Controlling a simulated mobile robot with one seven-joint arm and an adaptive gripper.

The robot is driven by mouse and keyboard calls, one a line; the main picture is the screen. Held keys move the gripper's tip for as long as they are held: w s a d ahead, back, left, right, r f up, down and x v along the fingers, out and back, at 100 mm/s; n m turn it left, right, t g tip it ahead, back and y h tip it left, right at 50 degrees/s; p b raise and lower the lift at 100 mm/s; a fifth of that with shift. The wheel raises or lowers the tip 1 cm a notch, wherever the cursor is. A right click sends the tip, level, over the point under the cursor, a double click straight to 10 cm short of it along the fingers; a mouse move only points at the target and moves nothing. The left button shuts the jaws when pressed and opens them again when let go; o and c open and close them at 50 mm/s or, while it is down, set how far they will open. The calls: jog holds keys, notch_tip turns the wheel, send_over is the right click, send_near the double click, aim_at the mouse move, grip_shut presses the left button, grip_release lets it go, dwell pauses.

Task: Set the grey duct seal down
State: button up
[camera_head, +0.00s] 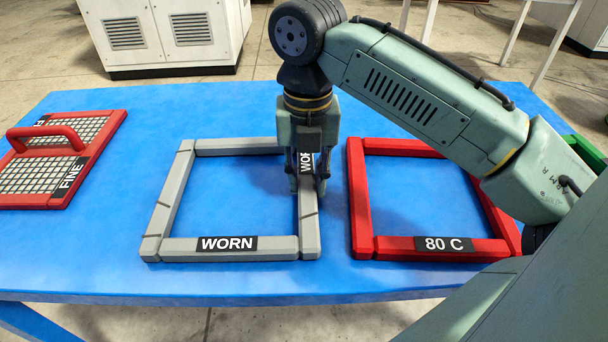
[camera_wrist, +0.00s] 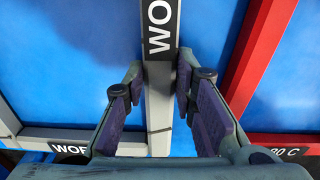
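The grey duct seal (camera_head: 170,205) is a square frame with "WORN" labels and dark crack lines. It lies level at the blue table top, left of the red frame; I cannot tell whether a small gap is under it. My gripper (camera_head: 307,188) points down over its right bar. In the wrist view my gripper (camera_wrist: 161,75) has one finger on each side of the grey bar (camera_wrist: 160,110), with the tips against its sides. The fingers hide part of the bar and its label in the head view.
A red frame marked "80 C" (camera_head: 358,205) lies close to the right. A red-rimmed mesh panel marked "FINE" (camera_head: 55,190) with a handle lies at the left. A green item (camera_head: 585,155) is at the right edge. The blue table (camera_head: 110,265) is clear between panel and grey seal.

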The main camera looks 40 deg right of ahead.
jog(key=o, duration=0.4)
jog(key=shift+o, duration=0.2)
notch_tip(320, 180, up, 12)
jog(key=p, duration=0.1)
dwell(0.4)
